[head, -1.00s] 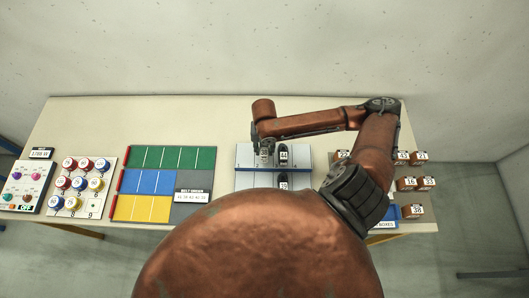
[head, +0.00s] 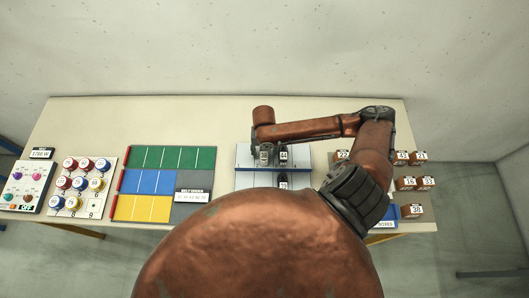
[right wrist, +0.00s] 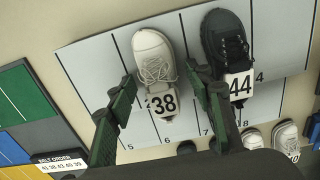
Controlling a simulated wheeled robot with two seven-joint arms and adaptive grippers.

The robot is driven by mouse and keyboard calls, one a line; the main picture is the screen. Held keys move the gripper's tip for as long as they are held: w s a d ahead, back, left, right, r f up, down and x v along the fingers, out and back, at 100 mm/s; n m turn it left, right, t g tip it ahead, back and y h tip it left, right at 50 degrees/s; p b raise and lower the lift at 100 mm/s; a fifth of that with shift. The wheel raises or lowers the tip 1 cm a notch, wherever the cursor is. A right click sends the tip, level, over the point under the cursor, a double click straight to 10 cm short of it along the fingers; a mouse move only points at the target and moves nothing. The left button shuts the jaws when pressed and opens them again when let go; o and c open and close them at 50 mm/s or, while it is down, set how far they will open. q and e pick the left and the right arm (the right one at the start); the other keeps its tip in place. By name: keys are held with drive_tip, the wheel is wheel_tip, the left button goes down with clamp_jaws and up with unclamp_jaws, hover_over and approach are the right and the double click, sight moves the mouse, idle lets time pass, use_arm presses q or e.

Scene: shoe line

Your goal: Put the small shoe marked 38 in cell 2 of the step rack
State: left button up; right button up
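The off-white shoe marked 38 (right wrist: 152,50) lies on the grey step rack (right wrist: 90,55), in the upper-row cell that seems to be cell 2; its number is partly covered. In the head view its tag shows dimly at the rack (head: 264,157). My right gripper (right wrist: 160,76) is over the rack with one green-padded finger on each side of this shoe. The fingers look apart from it, with gaps on both sides. A black shoe marked 44 (right wrist: 227,42) lies in the cell to its right. My left gripper is not in view.
More shoes, two of them white (right wrist: 253,138), show below the rack's right part. Tagged brown boxes (head: 411,211) stand at the right. Green, blue and yellow panels (head: 172,158), a board of round pieces (head: 85,187) and a control panel (head: 26,186) are at the left.

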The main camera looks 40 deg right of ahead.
drive_tip(key=shift+r, duration=0.1)
wheel_tip(320, 180, up, 12)
idle(0.6)
drive_tip(key=shift+w, duration=0.1)
